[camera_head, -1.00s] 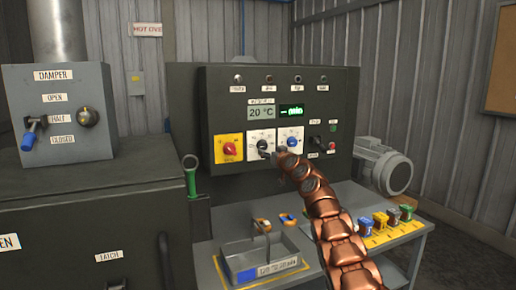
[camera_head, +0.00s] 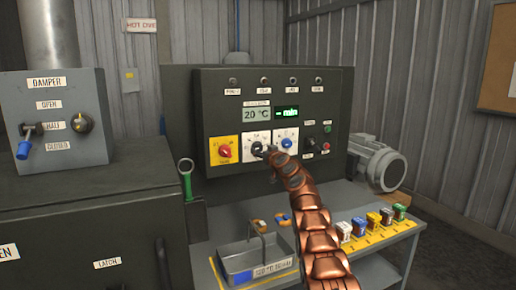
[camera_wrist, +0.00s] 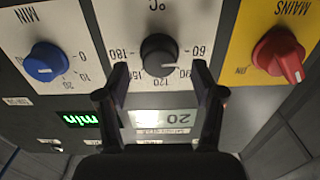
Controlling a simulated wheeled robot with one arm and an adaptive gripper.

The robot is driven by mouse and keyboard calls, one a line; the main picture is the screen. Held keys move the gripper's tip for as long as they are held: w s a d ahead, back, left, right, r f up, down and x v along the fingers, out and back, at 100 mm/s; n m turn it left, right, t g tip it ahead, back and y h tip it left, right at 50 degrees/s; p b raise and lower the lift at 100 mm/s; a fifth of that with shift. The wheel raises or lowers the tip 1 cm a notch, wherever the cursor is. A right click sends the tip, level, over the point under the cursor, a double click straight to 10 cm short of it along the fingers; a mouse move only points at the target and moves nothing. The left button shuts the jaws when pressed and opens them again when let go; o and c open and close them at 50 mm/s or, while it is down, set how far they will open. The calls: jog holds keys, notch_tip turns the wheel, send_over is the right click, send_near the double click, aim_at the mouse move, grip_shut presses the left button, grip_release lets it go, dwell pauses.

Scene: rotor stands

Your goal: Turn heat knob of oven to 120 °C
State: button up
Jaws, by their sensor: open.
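The black heat knob (camera_head: 257,147) sits on a white dial plate in the middle of the oven control panel. In the wrist view, turned upside down, the heat knob (camera_wrist: 158,55) shows with marks such as 60, 120, 150 and 180 around it. My gripper (camera_head: 269,151) is right in front of the knob. In the wrist view my gripper (camera_wrist: 160,75) is open, with one finger on each side below the knob; contact is not visible. The temperature display (camera_head: 257,114) reads 20 °C.
The red mains knob (camera_head: 224,150) on yellow and the blue minutes knob (camera_head: 286,143) flank the heat knob closely. A green timer display (camera_head: 287,112) is above. A bench holds a grey tray (camera_head: 240,277) and several coloured blocks. A damper box (camera_head: 75,105) stands left.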

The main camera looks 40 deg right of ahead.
aim_at(258, 147)
jog(key=shift+w+d+r+p, duration=0.1)
jog(key=shift+w+r+p, duration=0.1)
jog(key=shift+w+p, duration=0.3)
jog(key=shift+w+d+r+p, duration=0.1)
jog(key=shift+w+r+p, duration=0.05)
jog(key=shift+w+p, duration=0.3)
jog(key=shift+w+d+f+p, duration=0.2)
jog(key=shift+w+f+p, duration=0.05)
jog(key=shift+p, duration=0.2)
jog(key=c, duration=1.1)
jog(key=shift+w+a+f, duration=0.1)
jog(key=shift+w+a, duration=0.05)
jog(key=shift+a, duration=0.2)
jog(key=shift+c, duration=0.3)
jog(key=shift+d, duration=0.15)
